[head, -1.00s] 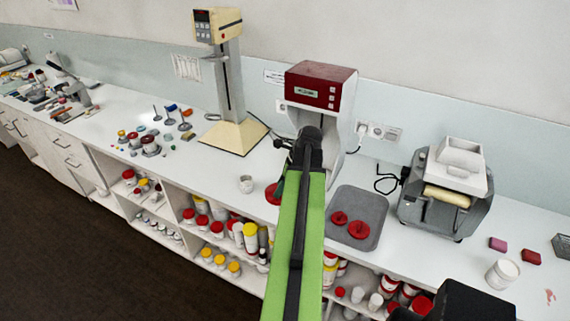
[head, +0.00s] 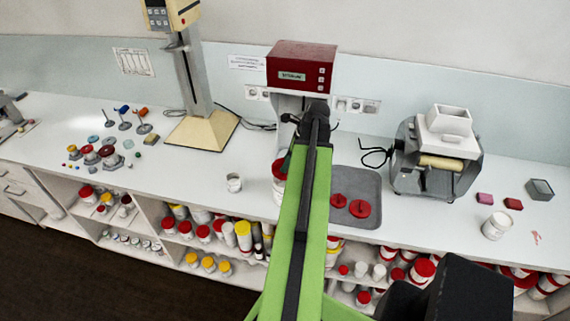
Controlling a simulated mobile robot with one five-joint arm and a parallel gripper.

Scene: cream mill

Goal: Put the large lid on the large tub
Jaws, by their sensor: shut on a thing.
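My gripper (head: 290,155) is at the end of my green arm, low in front of the red-topped machine, mostly hidden behind the arm. Beside its tip is a round red lid (head: 279,168), partly covered by the arm; it appears to be what the gripper is shut on. White tub wall (head: 277,187) shows just below the red; I cannot tell whether they touch. A larger-looking open white tub (head: 496,226) stands upright on the right of the counter. A small white tub (head: 234,183) stands left of my gripper.
Two red lids, one smaller (head: 338,201) and one larger (head: 359,209), lie on a grey tray (head: 368,181). The red-topped machine (head: 301,66) stands behind my gripper, with a roller mill (head: 437,160) to the right.

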